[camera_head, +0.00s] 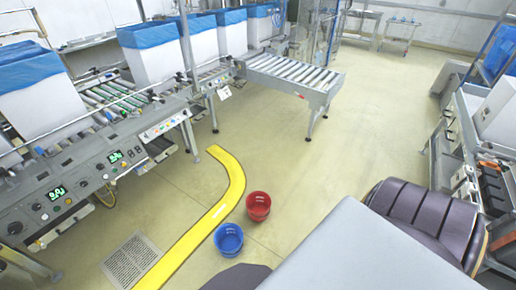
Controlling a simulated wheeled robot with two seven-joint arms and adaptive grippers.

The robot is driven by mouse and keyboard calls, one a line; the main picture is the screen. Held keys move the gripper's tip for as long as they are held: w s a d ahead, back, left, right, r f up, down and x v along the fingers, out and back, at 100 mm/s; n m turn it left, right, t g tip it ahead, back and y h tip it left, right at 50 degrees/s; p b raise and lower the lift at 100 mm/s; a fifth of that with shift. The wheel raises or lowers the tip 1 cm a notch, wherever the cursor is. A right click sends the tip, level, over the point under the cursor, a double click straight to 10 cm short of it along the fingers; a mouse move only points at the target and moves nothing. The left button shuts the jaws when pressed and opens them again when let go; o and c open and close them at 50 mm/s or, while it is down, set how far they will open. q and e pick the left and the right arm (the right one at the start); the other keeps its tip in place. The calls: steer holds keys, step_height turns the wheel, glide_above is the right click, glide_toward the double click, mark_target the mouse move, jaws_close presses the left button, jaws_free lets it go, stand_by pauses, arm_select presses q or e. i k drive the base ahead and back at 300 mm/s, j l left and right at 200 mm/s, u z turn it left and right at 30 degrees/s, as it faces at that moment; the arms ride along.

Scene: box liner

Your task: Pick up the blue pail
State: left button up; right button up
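The blue pail (229,240) stands upright on the floor near the lower middle of the head view, just right of the yellow floor strip. Its open top faces up. A red pail (258,206) stands on the floor close behind it and to its right. Neither of my grippers shows in this view, so I cannot see what they hold.
Conveyor machinery with control panels (85,180) and blue-lined boxes (37,93) fills the left. A grey surface (365,255) covers the lower right. Open floor (345,150) lies behind the pails.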

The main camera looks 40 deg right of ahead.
mark_target(228, 238)
steer(key=z, duration=1.15)
